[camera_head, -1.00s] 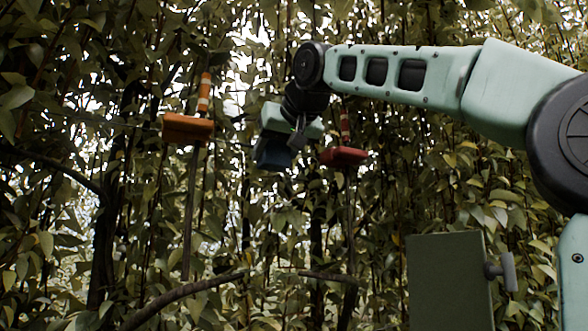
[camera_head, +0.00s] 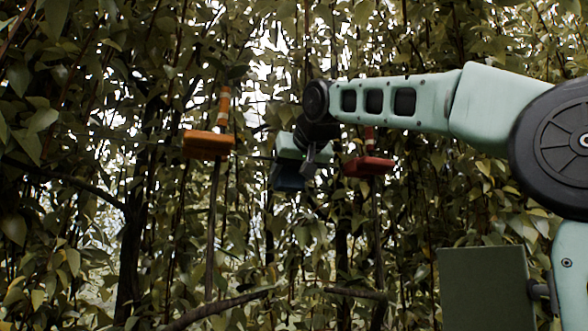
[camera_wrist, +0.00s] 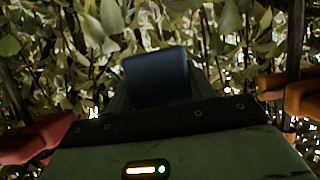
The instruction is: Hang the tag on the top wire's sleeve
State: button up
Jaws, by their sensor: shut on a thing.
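My gripper (camera_head: 291,178) hangs at the end of my arm in the middle of the head view, in front of the foliage. It is shut on a dark blue piece, seemingly the tag, which shows between the fingers in the wrist view (camera_wrist: 156,78). In the head view the gripper is between an orange block (camera_head: 208,143) on its left and a red block (camera_head: 369,166) on its right, apart from both. A red striped sleeve (camera_head: 369,136) stands above the red block. Wires are hard to make out.
Dense leaves and thin stems fill the background. A thick branch (camera_head: 215,308) crosses low in front. A green box (camera_head: 487,290) is at the lower right. In the wrist view the red block (camera_wrist: 35,140) is at left and the orange block (camera_wrist: 302,98) at right.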

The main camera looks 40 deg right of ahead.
aim_at(285, 190)
jog(key=shift+w+d+r+p, duration=0.15)
jog(key=shift+w+p, duration=0.1)
jog(key=shift+w, duration=0.3)
jog(key=shift+w+d+f+p, duration=0.15)
jog(key=shift+w+p, duration=0.15)
jog(key=shift+w, duration=0.2)
jog(key=shift+w+d+r+p, duration=0.15)
jog(key=shift+w+p, duration=0.1)
jog(key=shift+w, duration=0.3)
notch_tip(285, 190, down, 3)
jog(key=b, duration=0.3)
jog(key=o, duration=1.1)
jog(key=b+v, duration=0.4)
jog(key=v, duration=1.3)
jog(key=shift+s+a, duration=0.1)
jog(key=shift+s, duration=0.1)
